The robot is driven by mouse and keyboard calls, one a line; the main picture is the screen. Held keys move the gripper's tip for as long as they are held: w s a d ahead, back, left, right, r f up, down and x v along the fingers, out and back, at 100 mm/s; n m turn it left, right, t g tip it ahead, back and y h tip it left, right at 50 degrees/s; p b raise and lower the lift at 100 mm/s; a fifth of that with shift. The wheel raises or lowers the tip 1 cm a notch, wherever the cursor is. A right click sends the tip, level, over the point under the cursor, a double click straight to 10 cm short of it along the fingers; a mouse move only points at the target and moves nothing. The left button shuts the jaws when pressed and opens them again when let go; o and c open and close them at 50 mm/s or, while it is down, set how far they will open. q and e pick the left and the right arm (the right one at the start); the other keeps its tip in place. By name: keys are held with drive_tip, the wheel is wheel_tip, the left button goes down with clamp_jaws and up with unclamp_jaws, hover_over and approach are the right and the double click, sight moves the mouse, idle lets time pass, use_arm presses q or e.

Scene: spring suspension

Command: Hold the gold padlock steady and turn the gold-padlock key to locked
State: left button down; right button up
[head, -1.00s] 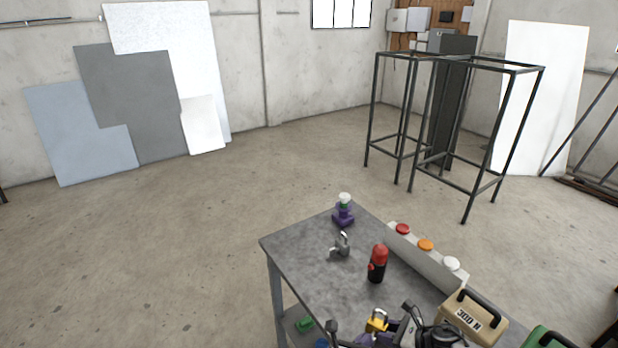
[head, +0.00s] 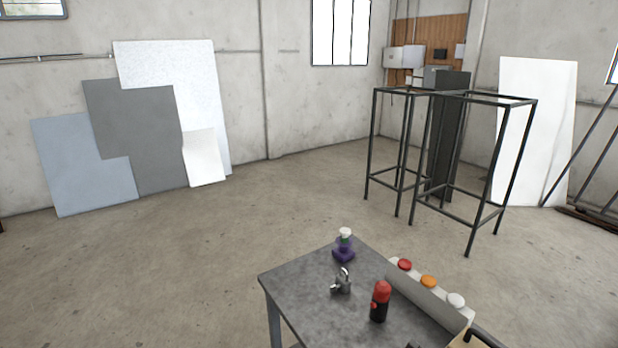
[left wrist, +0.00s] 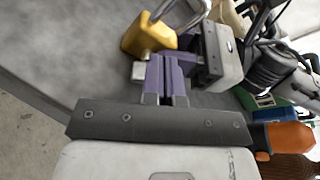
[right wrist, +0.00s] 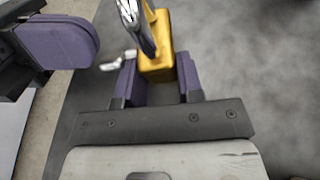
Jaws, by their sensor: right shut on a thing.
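The gold padlock (right wrist: 157,62) sits between the two purple fingers of my right gripper (right wrist: 157,70), which is shut on its body. Its silver shackle (right wrist: 133,14) points away from that gripper. A silver key (right wrist: 118,63) juts out at the padlock's left in the right wrist view. In the left wrist view the gold padlock (left wrist: 148,36) is just beyond the fingertips of my left gripper (left wrist: 165,62). Those fingers are close together, beside a small grey metal piece (left wrist: 140,72) that looks like the key. Whether they touch it is unclear. The head view does not show the gold padlock.
An orange handle (left wrist: 285,138) lies near my left gripper.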

use_arm(q)
drive_tip(key=shift+f, duration=0.4)
drive_tip(key=shift+w+a+f, duration=0.2)
drive_tip(key=shift+w+a, duration=0.05)
drive_tip(key=shift+a, duration=0.15)
drive_tip(key=shift+w+a+f, duration=0.1)
drive_tip(key=shift+a, duration=0.1)
drive_tip(key=shift+w+a+f, duration=0.15)
drive_tip(key=shift+a+f, duration=0.05)
drive_tip(key=shift+f, duration=0.1)
idle(0.7)
drive_tip(key=shift+w+a+r, duration=0.1)
drive_tip(key=shift+a+r, duration=0.05)
drive_tip(key=shift+r, duration=0.05)
